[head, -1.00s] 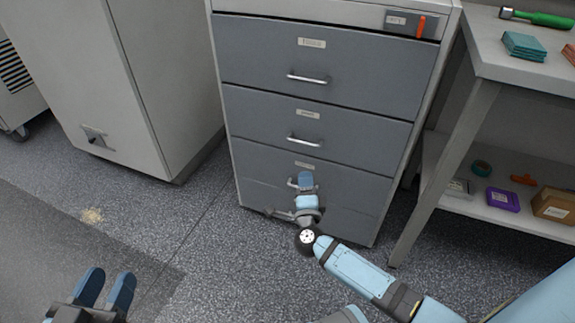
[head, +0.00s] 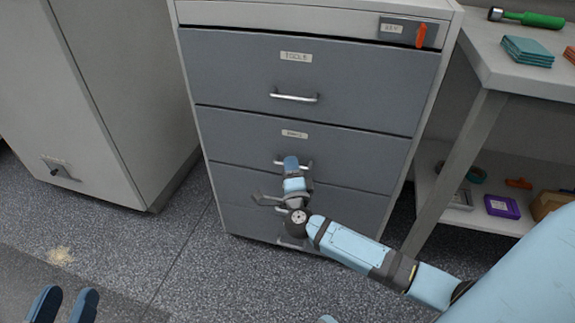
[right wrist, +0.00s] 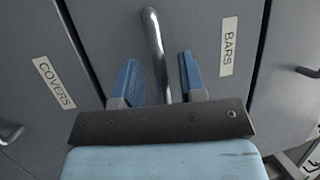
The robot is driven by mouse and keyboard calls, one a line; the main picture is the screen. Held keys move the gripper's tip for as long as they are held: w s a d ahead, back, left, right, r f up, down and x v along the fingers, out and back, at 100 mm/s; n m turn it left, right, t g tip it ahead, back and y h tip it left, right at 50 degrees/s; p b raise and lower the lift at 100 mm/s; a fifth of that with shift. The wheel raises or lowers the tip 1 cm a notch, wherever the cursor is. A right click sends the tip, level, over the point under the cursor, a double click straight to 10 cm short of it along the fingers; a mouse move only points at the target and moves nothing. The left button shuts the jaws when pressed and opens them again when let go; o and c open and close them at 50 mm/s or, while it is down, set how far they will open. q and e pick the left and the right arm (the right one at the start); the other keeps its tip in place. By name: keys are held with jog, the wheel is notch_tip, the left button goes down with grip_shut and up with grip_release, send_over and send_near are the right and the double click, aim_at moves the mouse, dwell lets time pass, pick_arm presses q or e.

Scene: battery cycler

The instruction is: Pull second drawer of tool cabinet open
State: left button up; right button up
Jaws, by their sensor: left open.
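The grey tool cabinet (head: 186,80) stands ahead with its drawers looking shut. Its second drawer (head: 235,140), labelled BARS in the right wrist view (right wrist: 212,80), has a metal bar handle (right wrist: 154,45). My right gripper (head: 292,163) is at this handle and partly hides it in the head view. In the right wrist view its blue fingers (right wrist: 160,80) are apart, one on each side of the handle, with gaps showing; whether they touch it I cannot tell. My left gripper (head: 62,305) is open and empty at the lower left, away from the cabinet.
The top drawer (head: 240,80) is above, and a COVERS drawer (right wrist: 35,50) below. A pale cabinet (head: 110,100) stands left. A bench (head: 520,75) with a green-handled tool (head: 530,18) is right, with a purple box (head: 502,206) on its lower shelf. Floor in front is open.

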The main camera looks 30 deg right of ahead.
pick_arm(q)
jog(key=shift+s, duration=0.1)
pick_arm(e)
jog(key=shift+c, duration=0.2)
grip_shut()
